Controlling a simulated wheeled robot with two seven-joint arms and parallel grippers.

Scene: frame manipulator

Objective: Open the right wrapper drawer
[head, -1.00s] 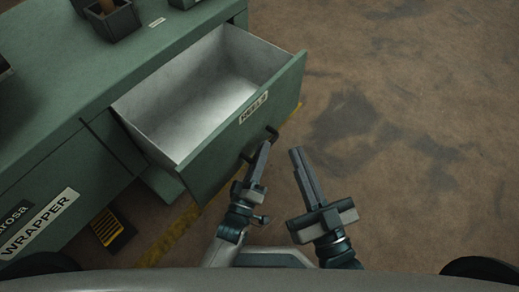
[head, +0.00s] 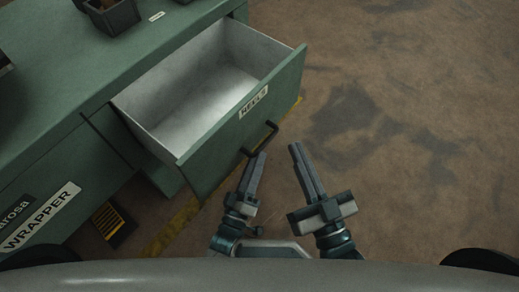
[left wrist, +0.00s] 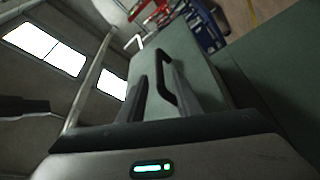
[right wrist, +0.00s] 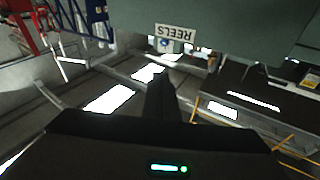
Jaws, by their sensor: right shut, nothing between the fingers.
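The drawer (head: 225,135) labelled REELS stands pulled well out of the green cabinet, and its pale inside looks empty. Its dark bar handle (head: 262,138) is on the green front; it also shows in the left wrist view (left wrist: 167,78). My left gripper (head: 256,160) is open just below the handle, a small gap away in the head view. In the left wrist view its fingers appear on either side of the handle, with nothing gripped. My right gripper (head: 296,150) is shut and empty, to the right of the handle and apart from the drawer.
The green cabinet (head: 60,110) fills the left side, with a WRAPPER label (head: 40,217) on its front. Dark bins (head: 112,14) stand on its top. The brown floor (head: 420,130) to the right is clear.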

